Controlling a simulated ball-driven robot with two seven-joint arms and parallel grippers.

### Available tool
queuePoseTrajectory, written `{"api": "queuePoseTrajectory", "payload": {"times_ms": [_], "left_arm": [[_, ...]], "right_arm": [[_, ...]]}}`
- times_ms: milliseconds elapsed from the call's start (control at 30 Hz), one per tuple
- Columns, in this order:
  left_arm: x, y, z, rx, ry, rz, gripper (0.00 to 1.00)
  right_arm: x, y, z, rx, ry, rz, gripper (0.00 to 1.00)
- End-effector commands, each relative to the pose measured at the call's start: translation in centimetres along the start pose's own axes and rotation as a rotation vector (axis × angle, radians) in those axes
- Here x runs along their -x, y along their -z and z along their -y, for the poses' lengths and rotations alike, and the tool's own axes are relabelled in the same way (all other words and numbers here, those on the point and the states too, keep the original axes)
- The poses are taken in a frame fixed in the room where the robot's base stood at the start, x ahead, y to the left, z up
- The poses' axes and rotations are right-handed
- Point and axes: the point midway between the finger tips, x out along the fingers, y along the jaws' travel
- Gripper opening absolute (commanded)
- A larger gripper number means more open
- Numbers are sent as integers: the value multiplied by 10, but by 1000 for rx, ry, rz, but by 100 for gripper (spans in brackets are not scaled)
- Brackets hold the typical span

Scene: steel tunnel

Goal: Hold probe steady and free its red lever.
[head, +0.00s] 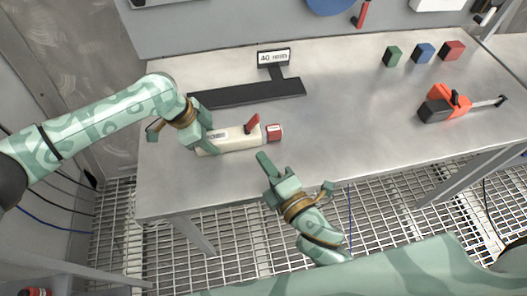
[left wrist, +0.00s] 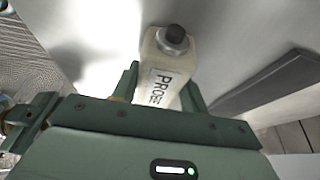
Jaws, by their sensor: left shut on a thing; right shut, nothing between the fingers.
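The probe (head: 238,140) is a cream bar lying on the steel table, with a red block at its right end. Its red lever (head: 253,124) stands up tilted near that end. My left gripper (head: 207,143) is shut on the probe's left part. The left wrist view shows the probe (left wrist: 156,55) between the fingers, with printed lettering and a dark round knob at its end. My right gripper (head: 266,165) is shut and empty, just in front of the probe's right part, below the lever in the picture. It looks apart from the lever.
A black T-shaped stand with a label plate (head: 273,57) lies behind the probe. Green (head: 393,56), blue (head: 423,53) and red (head: 452,50) blocks stand at the back right. An orange and black drill-like tool (head: 449,103) lies at right. The table's middle is clear.

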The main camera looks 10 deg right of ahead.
Motion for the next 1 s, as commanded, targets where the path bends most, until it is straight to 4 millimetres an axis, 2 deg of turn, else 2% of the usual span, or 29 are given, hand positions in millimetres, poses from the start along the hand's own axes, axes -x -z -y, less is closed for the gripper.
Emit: {"api": "queuePoseTrajectory", "payload": {"times_ms": [33,67,133,433,533,900,1000], "left_arm": [[-1,-1,-1,0,-2,3,16],[-1,-1,-1,0,-2,3,49],[-1,-1,-1,0,-2,3,68],[1,0,0,0,0,1,69],[10,0,1,0,1,0,69],[91,-1,1,0,2,1,69],[106,-1,1,-1,0,1,69]], "right_arm": [[0,0,0,0,0,0,0],[0,0,0,0,0,0,0],[0,0,0,0,0,0,0],[0,0,0,0,0,0,0],[0,0,0,0,0,0,0],[0,0,0,0,0,0,0],[0,0,0,0,0,0,0]]}}
